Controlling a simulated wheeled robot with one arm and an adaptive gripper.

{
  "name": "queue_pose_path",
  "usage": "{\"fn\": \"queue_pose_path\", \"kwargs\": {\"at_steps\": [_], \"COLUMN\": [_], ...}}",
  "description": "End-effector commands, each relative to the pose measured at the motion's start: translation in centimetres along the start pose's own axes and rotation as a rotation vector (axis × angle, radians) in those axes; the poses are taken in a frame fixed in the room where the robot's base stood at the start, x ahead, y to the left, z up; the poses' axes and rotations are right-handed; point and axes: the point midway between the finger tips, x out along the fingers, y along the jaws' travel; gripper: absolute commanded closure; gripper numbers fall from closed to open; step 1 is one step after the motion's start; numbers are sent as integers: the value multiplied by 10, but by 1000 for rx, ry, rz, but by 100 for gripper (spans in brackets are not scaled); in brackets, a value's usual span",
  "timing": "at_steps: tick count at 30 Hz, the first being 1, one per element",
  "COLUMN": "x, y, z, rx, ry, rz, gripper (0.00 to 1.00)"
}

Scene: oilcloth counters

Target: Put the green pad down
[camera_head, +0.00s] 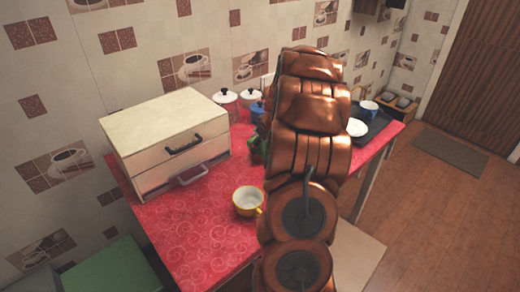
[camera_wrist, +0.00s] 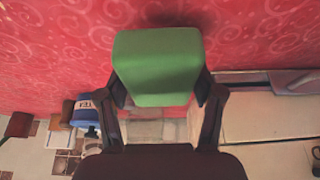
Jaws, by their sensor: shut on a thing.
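The green pad (camera_wrist: 158,62) is a thick green block in the wrist view. My gripper (camera_wrist: 163,88) is shut on it, with one dark finger on each side. The red patterned counter (camera_wrist: 60,45) lies beyond it, with a dark shadow near the pad's far edge. I cannot tell whether the pad touches the cloth. In the head view, my arm hides the gripper and most of the pad; a small green patch (camera_head: 256,148) shows at the arm's left edge.
A cream drawer box (camera_head: 165,140) stands on the red counter (camera_head: 185,235), its lower drawer slightly out. A yellow cup (camera_head: 247,201) stands near the front. Lidded jars (camera_head: 226,100) and a blue canister (camera_wrist: 84,110) stand at the back. A dark tray (camera_head: 378,125) is at right.

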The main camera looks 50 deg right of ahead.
Motion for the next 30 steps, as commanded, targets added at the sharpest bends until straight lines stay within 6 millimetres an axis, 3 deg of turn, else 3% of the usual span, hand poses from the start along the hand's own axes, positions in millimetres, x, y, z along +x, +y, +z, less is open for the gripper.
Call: {"fn": "queue_pose_path", "kwargs": {"at_steps": [10, 18, 30], "x": [6, 38, 43], "y": [6, 5, 5], "z": [-15, 1, 2], "rx": [-2, 1, -1], "ry": [3, -2, 1], "rz": [2, -2, 0], "gripper": [66, 66, 66]}}
